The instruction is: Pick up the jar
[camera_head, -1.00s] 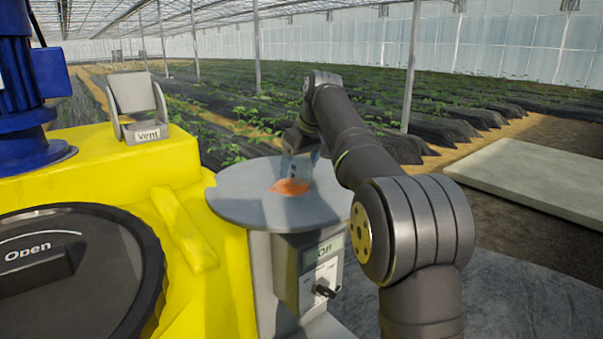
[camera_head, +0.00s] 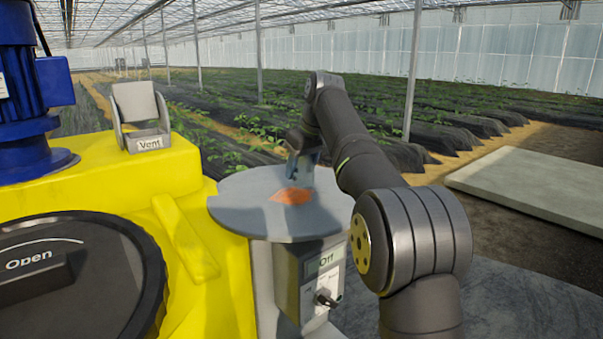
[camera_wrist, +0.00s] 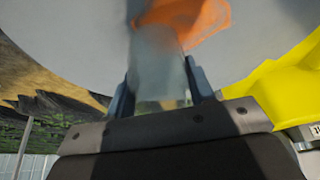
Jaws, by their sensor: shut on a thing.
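The jar (camera_wrist: 158,68) is a blurred, see-through grey-blue body between my two fingers in the wrist view. My gripper (camera_wrist: 161,88) is shut on it. In the head view my gripper (camera_head: 303,163) is above the round grey plate (camera_head: 240,200), with the jar small and partly hidden by the fingers. I cannot tell clearly how far the jar's bottom is from the plate. An orange patch (camera_head: 291,196) lies on the plate just below the gripper. It also shows in the wrist view (camera_wrist: 200,22).
A yellow tank (camera_head: 195,290) with a black "Open" lid (camera_head: 90,265), a blue motor (camera_head: 25,110) and a "Vent" bracket (camera_head: 140,110) stands at left. A control box marked "Off" (camera_head: 322,275) is under the plate. Beyond the plate are planted rows.

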